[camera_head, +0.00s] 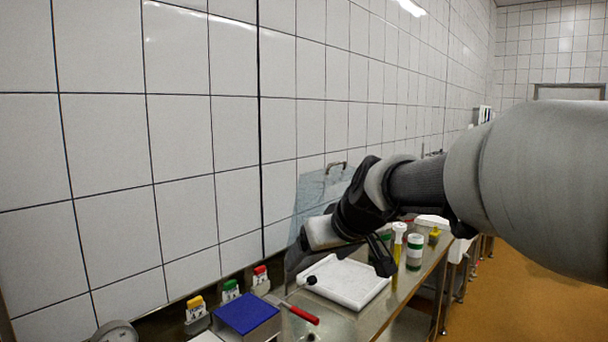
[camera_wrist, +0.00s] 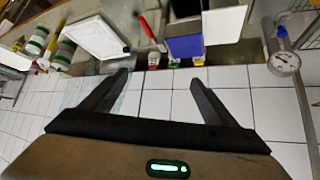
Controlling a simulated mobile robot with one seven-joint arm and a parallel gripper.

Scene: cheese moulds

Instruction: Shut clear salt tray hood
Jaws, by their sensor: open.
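The white salt tray (camera_head: 350,285) lies on the steel counter below my arm, and shows at the upper left of the wrist view (camera_wrist: 95,36). Its clear hood (camera_head: 314,192) stands raised at the tray's wall side, a faint bluish pane with a grey handle (camera_head: 336,167) on its top edge. My arm hides part of the pane. My gripper (camera_head: 340,270) is open and empty above the tray, in front of the hood. In the wrist view its fingers (camera_wrist: 158,77) are spread wide with nothing between them. I cannot tell whether it touches the hood.
A blue-topped box (camera_head: 246,312), a red-handled tool (camera_head: 302,315) and yellow, green and red-capped holders line the left. Green-and-white containers (camera_head: 414,252) and a yellow tube (camera_head: 398,243) stand right of the tray. A round gauge (camera_head: 115,332) is at lower left. The tiled wall is close behind.

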